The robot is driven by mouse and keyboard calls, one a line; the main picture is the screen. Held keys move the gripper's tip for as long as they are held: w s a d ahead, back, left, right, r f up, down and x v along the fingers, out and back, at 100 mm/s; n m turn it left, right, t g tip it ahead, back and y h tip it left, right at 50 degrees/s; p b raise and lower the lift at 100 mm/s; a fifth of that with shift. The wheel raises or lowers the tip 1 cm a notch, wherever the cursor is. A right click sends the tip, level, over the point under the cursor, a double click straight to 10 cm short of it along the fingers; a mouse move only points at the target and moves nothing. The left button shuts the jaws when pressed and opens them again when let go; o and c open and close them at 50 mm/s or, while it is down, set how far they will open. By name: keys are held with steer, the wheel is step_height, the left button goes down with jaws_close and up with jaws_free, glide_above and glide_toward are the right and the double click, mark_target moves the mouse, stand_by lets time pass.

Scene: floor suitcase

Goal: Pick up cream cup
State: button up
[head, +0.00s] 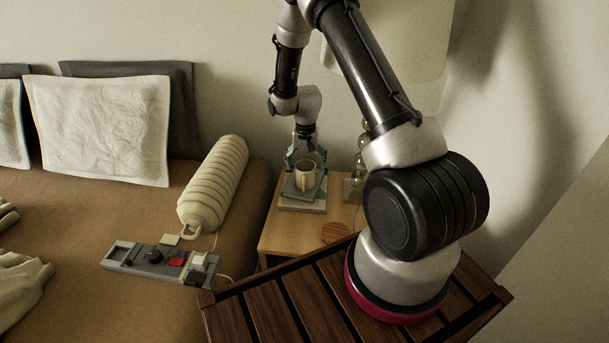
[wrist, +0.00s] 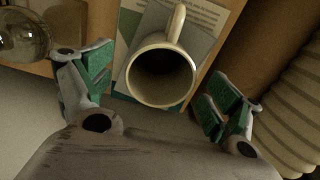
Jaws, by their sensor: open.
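The cream cup (head: 305,178) stands upright on a small stack of books (head: 303,204) on the wooden nightstand. In the wrist view the cup (wrist: 160,76) is seen from above, with its dark inside showing and its handle pointing to the top of the picture. My gripper (head: 305,163) is at the cup in the head view. In the wrist view my gripper (wrist: 155,95) is open, with one green-padded finger on each side of the cup. Gaps show between the pads and the cup. The lower part of the cup is hidden in the wrist view.
A lamp base of glassy balls (head: 363,152) stands right of the books, and its glass shows in the wrist view (wrist: 25,35). A ribbed cream bolster (head: 214,183) lies on the bed at left. A round wooden coaster (head: 335,232) lies on the nightstand (head: 285,232).

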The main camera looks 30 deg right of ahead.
step_height(320, 180, down, 3)
steer(key=shift+w+f, duration=0.1)
steer(key=shift+f, duration=0.05)
steer(key=c, duration=1.3)
